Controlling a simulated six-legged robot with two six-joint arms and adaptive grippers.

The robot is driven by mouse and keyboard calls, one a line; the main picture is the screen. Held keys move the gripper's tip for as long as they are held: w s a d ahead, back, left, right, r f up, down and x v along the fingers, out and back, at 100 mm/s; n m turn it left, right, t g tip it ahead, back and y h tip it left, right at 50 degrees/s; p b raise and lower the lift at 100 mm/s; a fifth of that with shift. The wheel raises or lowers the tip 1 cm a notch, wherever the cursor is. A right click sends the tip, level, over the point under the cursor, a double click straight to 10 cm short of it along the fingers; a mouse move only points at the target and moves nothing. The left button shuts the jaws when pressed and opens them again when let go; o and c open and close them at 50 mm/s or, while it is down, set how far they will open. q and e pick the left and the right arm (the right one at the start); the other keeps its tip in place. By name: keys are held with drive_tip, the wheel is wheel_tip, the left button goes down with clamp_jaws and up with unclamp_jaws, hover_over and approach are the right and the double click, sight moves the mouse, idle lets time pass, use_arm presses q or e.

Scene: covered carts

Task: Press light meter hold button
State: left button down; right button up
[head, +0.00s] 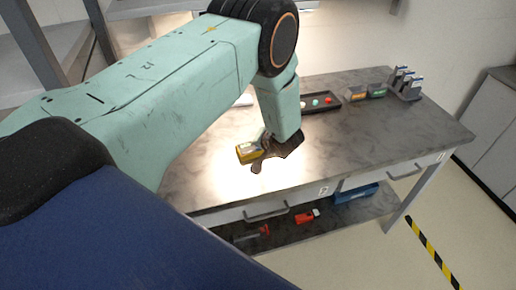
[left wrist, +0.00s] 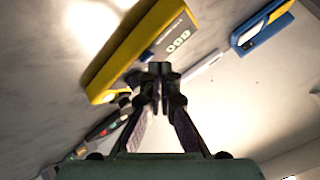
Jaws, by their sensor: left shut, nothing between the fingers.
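A yellow handheld meter (head: 249,152) lies on the grey bench top under my left arm. In the left wrist view the yellow meter (left wrist: 140,50) shows large, with a dark face and pale digits on its display. My left gripper (head: 268,141) is right beside the meter in the head view. In the left wrist view the left gripper's fingertips (left wrist: 159,72) are together, empty, and overlap the meter's edge near the display. I cannot tell whether they touch it. The hold button is not clearly visible. My right gripper is not in view.
A black tray (head: 340,103) with small coloured pieces lies farther back. A blue-and-yellow device (left wrist: 262,27) shows in the left wrist view. The bench's front right is clear.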

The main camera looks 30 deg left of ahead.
use_arm(q)
drive_tip(key=shift+w+f, duration=0.1)
drive_tip(key=shift+w, duration=0.05)
idle(0.4)
drive_tip(key=shift+f, duration=0.3)
drive_tip(key=shift+f+b, duration=0.1)
drive_tip(key=shift+b, duration=0.25)
idle(0.4)
drive_tip(key=shift+r+p, duration=0.65)
drive_tip(key=shift+r, duration=0.2)
